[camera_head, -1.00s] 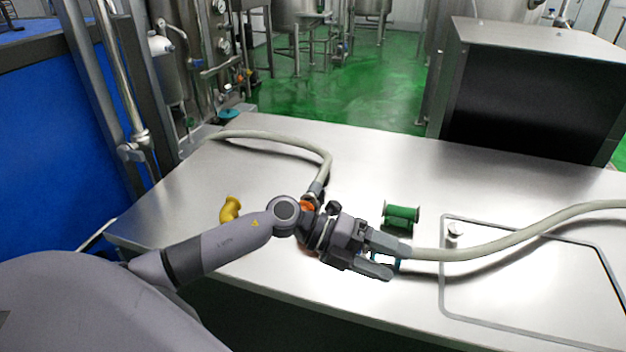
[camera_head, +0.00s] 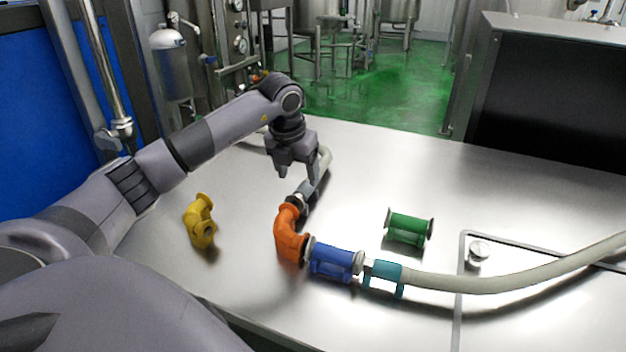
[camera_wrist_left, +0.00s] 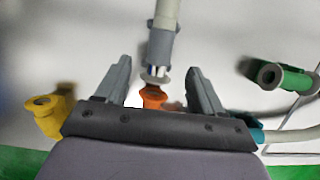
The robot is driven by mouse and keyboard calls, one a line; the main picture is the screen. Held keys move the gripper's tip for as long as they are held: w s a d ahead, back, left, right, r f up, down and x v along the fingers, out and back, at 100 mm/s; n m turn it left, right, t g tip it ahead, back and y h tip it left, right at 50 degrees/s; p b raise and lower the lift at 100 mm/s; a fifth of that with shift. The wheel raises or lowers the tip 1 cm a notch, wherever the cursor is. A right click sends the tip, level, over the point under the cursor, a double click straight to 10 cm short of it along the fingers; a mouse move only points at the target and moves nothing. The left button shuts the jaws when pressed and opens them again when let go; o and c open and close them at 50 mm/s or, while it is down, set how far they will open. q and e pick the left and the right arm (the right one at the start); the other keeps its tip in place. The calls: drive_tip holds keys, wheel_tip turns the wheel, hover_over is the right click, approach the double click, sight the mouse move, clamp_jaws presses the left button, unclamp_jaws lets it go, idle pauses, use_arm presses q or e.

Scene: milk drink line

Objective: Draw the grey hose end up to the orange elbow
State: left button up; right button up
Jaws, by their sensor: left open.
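The grey hose end (camera_head: 314,186), a grey cuff with a metal tip, lies on the steel table behind the orange elbow (camera_head: 289,238). Its tip points at the elbow's upper flange; whether they touch I cannot tell. My left gripper (camera_head: 301,174) is above the hose end, pointing down, and partly hides it. In the left wrist view, the open fingers (camera_wrist_left: 160,72) stand on either side of the hose end (camera_wrist_left: 160,45), with the orange elbow (camera_wrist_left: 152,97) just below its tip. My right gripper is not in view.
A blue spool piece (camera_head: 334,262) adjoins the elbow, and a teal cuff (camera_head: 384,277) on another hose (camera_head: 470,284) adjoins the spool. A yellow elbow (camera_head: 200,221) lies left, a green spool piece (camera_head: 409,228) right. The table behind the green piece is clear.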

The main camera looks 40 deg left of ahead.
sight(302, 187)
use_arm(q)
drive_tip(key=shift+w+a+f, duration=0.15)
drive_tip(key=shift+w+f, duration=0.3)
drive_tip(key=shift+s, duration=0.1)
drive_tip(key=shift+f, duration=0.1)
drive_tip(key=shift+b+x, duration=0.8)
drive_tip(key=shift+x, duration=2.7)
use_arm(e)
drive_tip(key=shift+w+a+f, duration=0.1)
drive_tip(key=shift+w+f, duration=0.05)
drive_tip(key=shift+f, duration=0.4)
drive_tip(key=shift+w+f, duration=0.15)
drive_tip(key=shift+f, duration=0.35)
use_arm(q)
clamp_jaws()
